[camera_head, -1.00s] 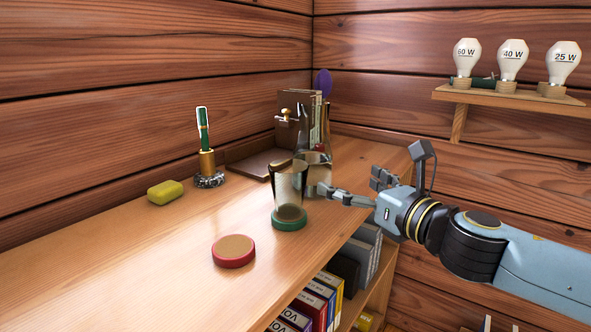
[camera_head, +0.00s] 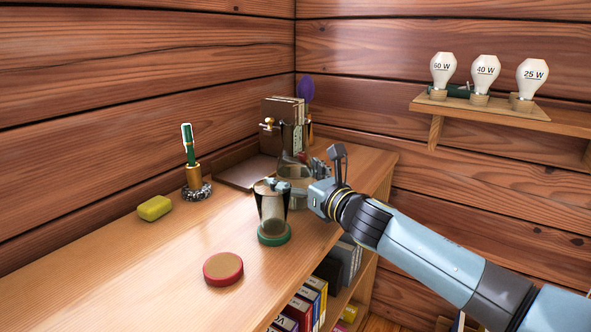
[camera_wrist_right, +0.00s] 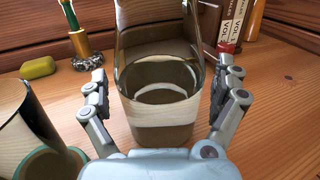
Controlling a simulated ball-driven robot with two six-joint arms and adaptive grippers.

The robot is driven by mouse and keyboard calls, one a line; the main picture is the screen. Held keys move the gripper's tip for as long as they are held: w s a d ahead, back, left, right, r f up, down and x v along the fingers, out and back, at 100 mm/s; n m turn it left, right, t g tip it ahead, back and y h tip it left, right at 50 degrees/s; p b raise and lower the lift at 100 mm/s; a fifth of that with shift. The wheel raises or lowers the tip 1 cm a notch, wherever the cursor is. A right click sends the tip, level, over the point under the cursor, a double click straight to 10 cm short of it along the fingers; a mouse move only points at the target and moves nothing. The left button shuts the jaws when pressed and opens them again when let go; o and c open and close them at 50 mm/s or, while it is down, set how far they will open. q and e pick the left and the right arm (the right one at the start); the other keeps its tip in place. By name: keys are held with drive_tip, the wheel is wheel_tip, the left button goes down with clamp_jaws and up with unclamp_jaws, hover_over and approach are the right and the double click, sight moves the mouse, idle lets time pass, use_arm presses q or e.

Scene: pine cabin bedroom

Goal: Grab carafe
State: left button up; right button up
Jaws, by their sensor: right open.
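The carafe (camera_head: 293,172) is clear glass with a narrowing neck and stands on the wooden top behind a tumbler. In the right wrist view the carafe (camera_wrist_right: 158,100) fills the middle, upright. My right gripper (camera_head: 297,174) is open around it, with one finger on each side. A small gap shows between each finger and the glass in the right wrist view. The carafe's lower part is partly hidden by the tumbler and my gripper in the head view. My left gripper is not in view.
The tinted tumbler (camera_head: 272,207) stands on a green coaster (camera_head: 274,234), close in front of the carafe. A red coaster (camera_head: 223,269), yellow soap (camera_head: 154,208) and pen holder (camera_head: 193,179) lie left. Books (camera_head: 282,110) stand behind. The front-left top is clear.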

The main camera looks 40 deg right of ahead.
drive_tip(key=c, duration=1.8)
drive_tip(key=shift+o, duration=0.2)
drive_tip(key=shift+r, duration=0.1)
